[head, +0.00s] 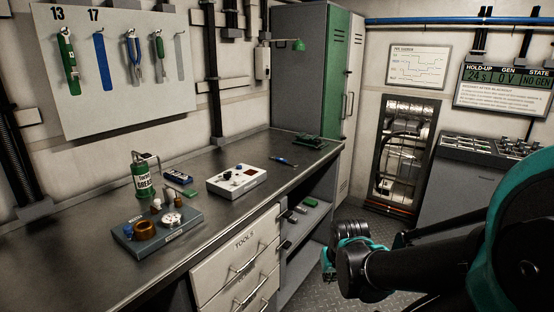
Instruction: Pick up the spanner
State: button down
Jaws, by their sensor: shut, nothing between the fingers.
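A green spanner-like tool (67,60) hangs upright on the pale wall board (150,100) at the upper left, under the number 13. Under the number 17 is a flat blue spanner shape (99,61); I cannot tell whether it is a tool or a painted outline. My arm shows at the lower right, in front of the floor and well away from the board. I cannot make out my gripper or its fingers.
Pliers (132,57) and a grey shape (180,57) are also on the board. The dark workbench (75,245) below carries a green cylinder (143,180), a parts tray (157,238), a white control box (236,181) and a blue-handled tool (283,161). Drawers (240,262) front the bench.

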aim_at(294, 164)
jog(key=i+l+u, duration=0.1)
jog(key=i+l, duration=0.15)
jog(key=i+l+u, duration=0.1)
jog(key=l, duration=0.35)
jog(key=i+l+u, duration=0.1)
jog(key=i+l, duration=0.25)
